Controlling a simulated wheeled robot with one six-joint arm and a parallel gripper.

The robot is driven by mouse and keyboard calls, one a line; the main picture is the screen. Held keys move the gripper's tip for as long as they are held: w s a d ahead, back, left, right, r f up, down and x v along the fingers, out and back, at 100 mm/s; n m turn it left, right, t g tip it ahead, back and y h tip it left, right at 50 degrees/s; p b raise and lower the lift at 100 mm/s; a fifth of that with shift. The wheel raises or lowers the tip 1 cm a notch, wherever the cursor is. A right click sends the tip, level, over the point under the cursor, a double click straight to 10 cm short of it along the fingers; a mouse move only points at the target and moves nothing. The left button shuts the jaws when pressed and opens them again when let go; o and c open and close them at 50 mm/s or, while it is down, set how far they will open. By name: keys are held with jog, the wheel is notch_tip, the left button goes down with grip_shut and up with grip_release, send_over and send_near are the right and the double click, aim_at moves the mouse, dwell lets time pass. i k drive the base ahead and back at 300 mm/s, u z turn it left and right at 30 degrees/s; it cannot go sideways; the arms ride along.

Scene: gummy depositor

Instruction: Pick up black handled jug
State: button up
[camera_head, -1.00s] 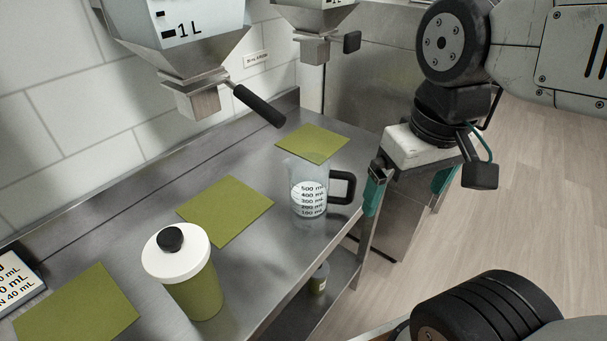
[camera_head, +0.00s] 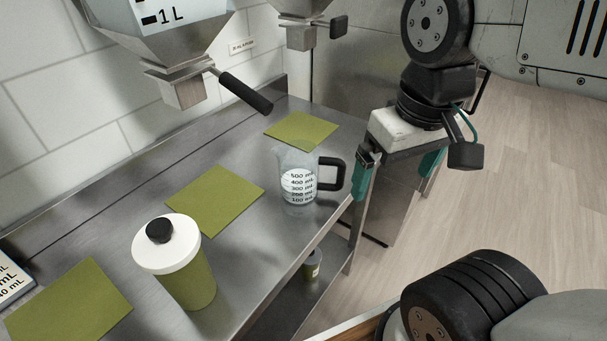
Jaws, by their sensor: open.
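The black handled jug (camera_head: 298,187) is a clear measuring jug with a white marked scale. It stands upright on the steel counter, near its front edge. Its black handle (camera_head: 332,174) points right, towards my gripper. My gripper (camera_head: 398,183) has teal fingers and is open and empty. Its left finger is just right of the handle, and in the picture a narrow gap shows between them. Its right finger is farther right, beyond the counter edge.
A green canister (camera_head: 194,283) with a white lid stands at the front left. Green mats (camera_head: 215,200) lie on the counter (camera_head: 255,240). A hopper (camera_head: 172,45) with a black lever (camera_head: 246,93) hangs above. A small container (camera_head: 311,265) sits on the lower shelf.

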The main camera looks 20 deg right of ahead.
aim_at(298, 161)
jog(key=u, duration=2.7)
jog(key=k, duration=1.3)
jog(key=z, duration=1.65)
